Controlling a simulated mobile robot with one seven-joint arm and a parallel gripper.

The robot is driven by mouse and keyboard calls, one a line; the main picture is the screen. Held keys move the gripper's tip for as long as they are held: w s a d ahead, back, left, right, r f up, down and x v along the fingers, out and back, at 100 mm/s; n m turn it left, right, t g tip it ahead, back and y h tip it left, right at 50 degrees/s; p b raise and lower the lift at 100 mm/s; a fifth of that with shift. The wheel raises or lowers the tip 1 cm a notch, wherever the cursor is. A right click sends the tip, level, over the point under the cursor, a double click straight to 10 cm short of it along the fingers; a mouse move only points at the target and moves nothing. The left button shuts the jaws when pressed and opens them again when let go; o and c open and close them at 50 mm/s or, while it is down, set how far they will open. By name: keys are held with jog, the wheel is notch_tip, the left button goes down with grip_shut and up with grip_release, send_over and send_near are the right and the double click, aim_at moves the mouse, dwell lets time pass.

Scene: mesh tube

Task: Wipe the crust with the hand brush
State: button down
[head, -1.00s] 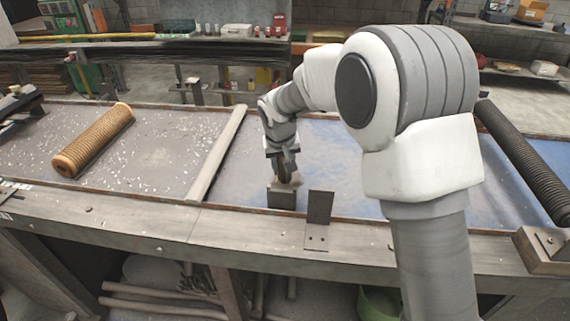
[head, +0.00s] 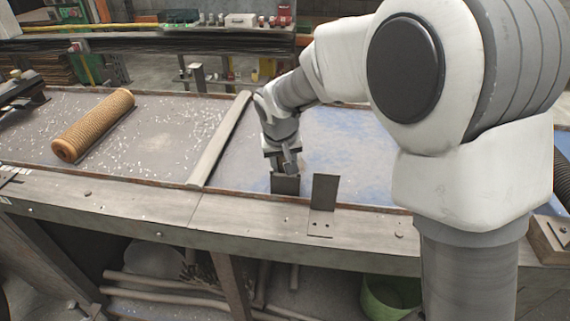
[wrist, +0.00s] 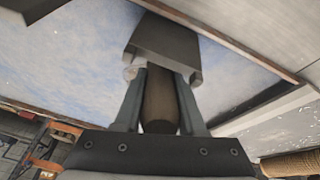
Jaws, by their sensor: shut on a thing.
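My gripper (head: 287,163) is shut on a brown, rounded handle, which I take to be the hand brush (wrist: 160,102), between its fingers in the wrist view. A dark block (wrist: 168,46) lies at the fingertips there; it also shows in the head view (head: 286,184), just below the gripper, over the right, blue-grey panel. I cannot tell whether this block is the brush head or a holder. The bristles are not seen. A faint pale patch (head: 158,143) and white specks lie on the left panel; this patch may be the crust.
A ribbed tan roller (head: 94,125) lies on the left panel. A pale bar (head: 217,143) divides the panels. An upright dark plate (head: 323,192) stands on the table's front beam (head: 180,212), right of the gripper. Free room lies on the left panel between roller and bar.

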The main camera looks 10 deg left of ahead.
jog(key=shift+r, duration=0.1)
jog(key=shift+r+p, duration=1.9)
jog(key=shift+r, duration=1)
jog(key=shift+r, duration=0.1)
jog(key=shift+r+p, duration=1)
jog(key=shift+r, duration=0.45)
jog(key=shift+f, duration=0.1)
jog(key=shift+w+d+f+b, duration=0.25)
jog(key=shift+d+f+b, duration=0.5)
jog(key=shift+d, duration=0.05)
jog(key=shift+f, duration=0.1)
